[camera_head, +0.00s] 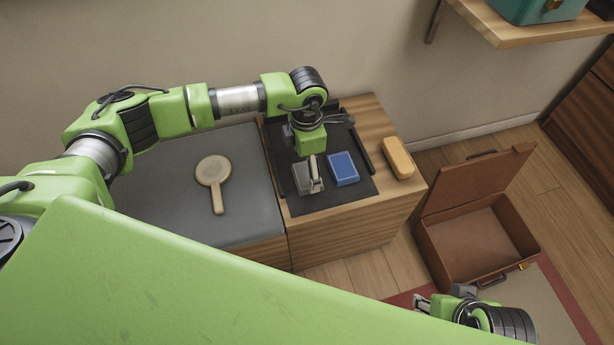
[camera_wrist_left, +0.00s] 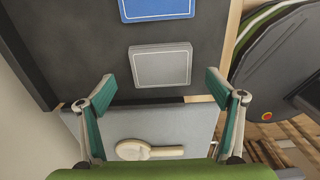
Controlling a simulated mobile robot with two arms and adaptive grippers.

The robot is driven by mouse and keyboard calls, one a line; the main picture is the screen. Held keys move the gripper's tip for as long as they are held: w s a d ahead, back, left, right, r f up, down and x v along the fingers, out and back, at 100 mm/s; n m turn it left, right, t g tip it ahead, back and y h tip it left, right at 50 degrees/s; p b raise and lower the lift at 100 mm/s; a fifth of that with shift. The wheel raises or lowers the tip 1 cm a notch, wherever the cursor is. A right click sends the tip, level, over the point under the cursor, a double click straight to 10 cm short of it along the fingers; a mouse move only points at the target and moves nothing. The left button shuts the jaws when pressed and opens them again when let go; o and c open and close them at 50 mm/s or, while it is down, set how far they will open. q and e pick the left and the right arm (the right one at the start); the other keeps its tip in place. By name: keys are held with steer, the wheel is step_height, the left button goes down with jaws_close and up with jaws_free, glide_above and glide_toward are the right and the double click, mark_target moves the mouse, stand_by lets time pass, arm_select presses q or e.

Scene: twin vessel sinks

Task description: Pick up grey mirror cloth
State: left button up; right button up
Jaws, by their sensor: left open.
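The grey mirror cloth (camera_head: 301,184) is a flat grey square with a pale border, lying on a dark mat (camera_head: 345,205) on the wooden cabinet. My left gripper (camera_head: 316,186) points down over it and hides part of its right side. In the left wrist view the cloth (camera_wrist_left: 160,66) lies in line with the gap between the fingers of my left gripper (camera_wrist_left: 159,83), just beyond the tips. This gripper is open and empty. My right gripper (camera_head: 422,303) shows at the bottom right, near the case; whether it is open is unclear.
A blue square cloth-like item (camera_head: 343,168) lies right of the grey one. A tan block (camera_head: 398,158) sits at the cabinet's right. A round paddle-shaped brush or mirror (camera_head: 213,172) lies on the grey-topped bench (camera_head: 165,215). An open brown case (camera_head: 440,258) stands on the floor.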

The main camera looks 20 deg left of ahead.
mark_target(307, 175)
arm_select(q)
step_height(307, 175, down, 3)
steer(key=shift+d, duration=0.1)
steer(key=shift+c, duration=0.4)
steer(key=c, duration=1.1)
steer(key=shift+r, duration=0.15)
